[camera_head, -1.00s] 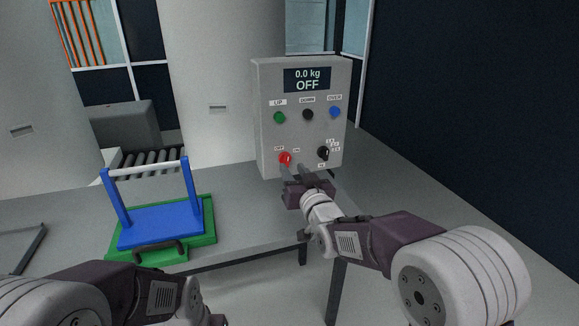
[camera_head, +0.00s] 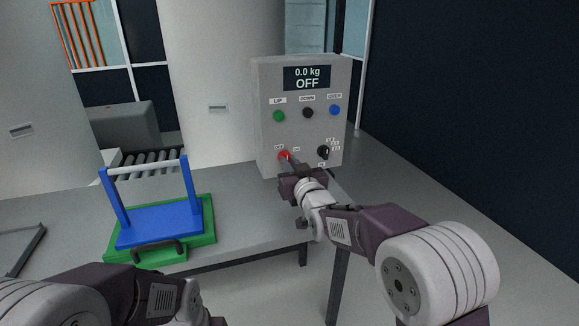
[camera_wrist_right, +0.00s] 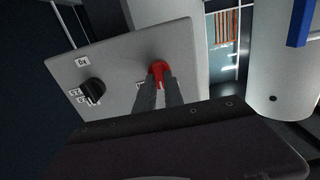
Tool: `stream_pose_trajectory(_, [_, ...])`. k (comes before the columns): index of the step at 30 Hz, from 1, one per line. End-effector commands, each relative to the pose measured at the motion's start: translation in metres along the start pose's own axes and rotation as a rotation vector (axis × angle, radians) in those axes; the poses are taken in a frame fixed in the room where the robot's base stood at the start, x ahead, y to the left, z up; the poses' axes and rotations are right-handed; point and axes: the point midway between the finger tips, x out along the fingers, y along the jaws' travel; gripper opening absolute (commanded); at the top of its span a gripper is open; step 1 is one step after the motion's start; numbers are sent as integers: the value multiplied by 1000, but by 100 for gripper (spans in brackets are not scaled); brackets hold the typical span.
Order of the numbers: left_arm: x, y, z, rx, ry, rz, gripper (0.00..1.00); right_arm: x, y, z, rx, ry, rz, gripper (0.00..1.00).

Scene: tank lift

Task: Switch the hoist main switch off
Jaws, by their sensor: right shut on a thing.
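The hoist main switch (camera_head: 284,155) is a red knob low on the left of the grey control box (camera_head: 262,120), with small labels above it. The box's display (camera_head: 307,78) reads "0.0 kg" and "OFF". My right gripper (camera_head: 287,161) is at the switch, its fingers shut on the red knob. In the right wrist view the two fingers (camera_wrist_right: 158,88) lie on either side of the red knob (camera_wrist_right: 157,68) and partly hide it. My left arm shows at the lower left of the head view; its fingers are not clearly visible.
Green, black and blue buttons (camera_head: 307,114) sit above the switch. A black rotary knob (camera_head: 322,152) is to its right, close to my gripper. A blue frame (camera_head: 160,222) with a light bar stands on a green tray (camera_head: 208,246) on the grey table.

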Motion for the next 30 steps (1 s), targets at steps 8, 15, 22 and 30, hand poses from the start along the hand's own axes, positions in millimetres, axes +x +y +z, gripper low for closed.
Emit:
stream_pose_trajectory(8, [2, 0, 0, 0, 0, 0, 0, 0, 0, 0, -31, -1, 0, 0])
stream_pose_trajectory(15, [2, 0, 0, 0, 0, 0, 0, 0, 0, 0, -30, -1, 0, 35])
stream_pose_trajectory(22, [2, 0, 0, 0, 0, 0, 0, -3, 0, 0, -29, -1, 0, 35])
stream_pose_trajectory(30, [0, 0, 0, 0, 0, 0, 0, -52, 0, -1, -30, -1, 0, 35])
